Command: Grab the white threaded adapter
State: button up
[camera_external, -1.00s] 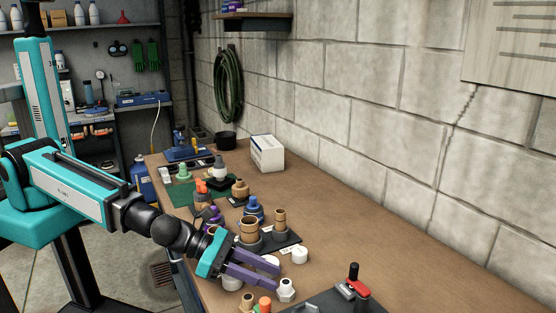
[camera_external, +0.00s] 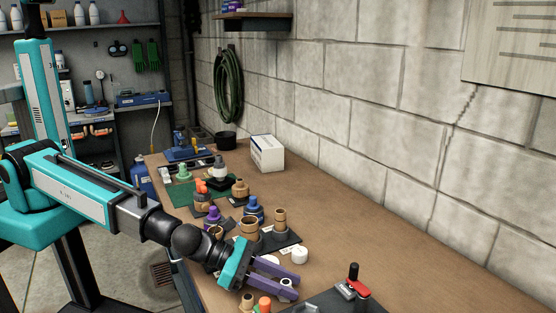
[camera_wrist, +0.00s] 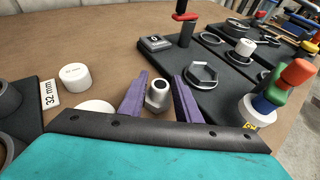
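In the wrist view, the adapter (camera_wrist: 157,94) sits between the two purple fingers of my gripper (camera_wrist: 160,88). The left finger is very close to it, and I cannot tell whether they touch. A small gap shows on the right. In the external view, my gripper (camera_external: 291,281) is low over the bench, its fingers spread on either side of the adapter.
A white cap (camera_wrist: 75,76) stands left of the fingers, and a white disc (camera_wrist: 95,106) is partly hidden by my gripper. A dark tray (camera_wrist: 222,62) with a hex ring (camera_wrist: 201,76) lies close on the right. Orange and brown fittings (camera_external: 263,304) stand near the front edge.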

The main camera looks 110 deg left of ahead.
aim_at(286, 282)
dwell(0.6)
grip_shut()
jog(key=shift+r, duration=0.1)
jog(key=shift+r+p, duration=0.3)
jog(key=shift+r, duration=4.6)
